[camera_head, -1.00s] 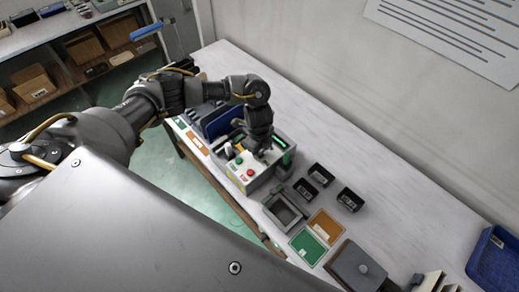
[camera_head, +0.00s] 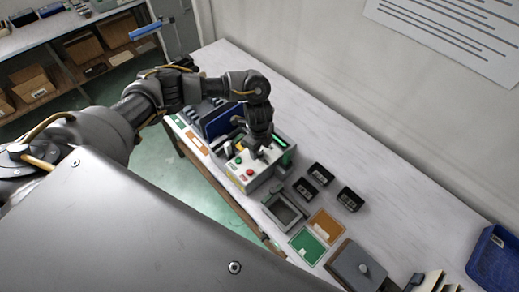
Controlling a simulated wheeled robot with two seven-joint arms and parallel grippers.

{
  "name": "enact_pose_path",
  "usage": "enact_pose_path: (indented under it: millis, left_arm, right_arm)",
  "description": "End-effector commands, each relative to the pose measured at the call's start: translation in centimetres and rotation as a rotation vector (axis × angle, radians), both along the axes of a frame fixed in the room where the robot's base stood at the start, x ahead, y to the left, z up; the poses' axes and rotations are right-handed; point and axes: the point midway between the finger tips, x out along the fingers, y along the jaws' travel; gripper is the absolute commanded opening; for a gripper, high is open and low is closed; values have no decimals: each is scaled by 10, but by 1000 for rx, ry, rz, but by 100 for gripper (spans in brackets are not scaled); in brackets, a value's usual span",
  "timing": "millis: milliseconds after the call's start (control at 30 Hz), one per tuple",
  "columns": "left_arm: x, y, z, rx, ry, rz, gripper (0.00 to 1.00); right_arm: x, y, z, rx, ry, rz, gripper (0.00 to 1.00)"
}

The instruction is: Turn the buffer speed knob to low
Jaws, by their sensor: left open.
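The buffer machine (camera_head: 262,177) is a pale box on the bench with a red button (camera_head: 250,172), a green button (camera_head: 238,161) and a green lit strip. My left gripper (camera_head: 257,153) points down at the top of this box, and its arm comes in from the left. The gripper is open, but its fingers are small and dark here. The speed knob cannot be made out; the gripper may cover it. I cannot tell whether the fingers touch anything. My right gripper is not in view.
A grey open tray (camera_head: 284,211), several small black bins (camera_head: 320,174), a green mat (camera_head: 307,246) and an orange mat (camera_head: 326,227) lie right of the box. A blue panel (camera_head: 222,121) stands behind it. A blue basket (camera_head: 497,260) is at far right. The bench's back strip is clear.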

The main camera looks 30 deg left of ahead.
Motion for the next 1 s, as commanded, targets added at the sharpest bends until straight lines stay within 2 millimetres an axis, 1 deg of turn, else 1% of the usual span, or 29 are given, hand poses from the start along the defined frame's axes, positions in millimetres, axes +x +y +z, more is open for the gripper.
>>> enact_pose_path:
  millis: [67,200,300,400,500,700,1000]
  left_arm:
    - [1,0,13,-1,-6,-3,52]
    - [1,1,46,2,-8,-4,52]
    - [1,1,64,2,-9,-4,52]
    - [-1,1,78,2,-7,-2,52]
    - [-1,1,89,1,-5,-1,52]
    - [-3,1,97,2,-2,1,52]
    - [-3,1,97,1,-2,1,52]
  right_arm:
    - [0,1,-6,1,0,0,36]
    - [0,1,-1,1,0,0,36]
    - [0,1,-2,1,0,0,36]
    - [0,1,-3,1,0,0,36]
    - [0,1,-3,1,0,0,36]
    - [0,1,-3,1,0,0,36]
    - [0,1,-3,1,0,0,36]
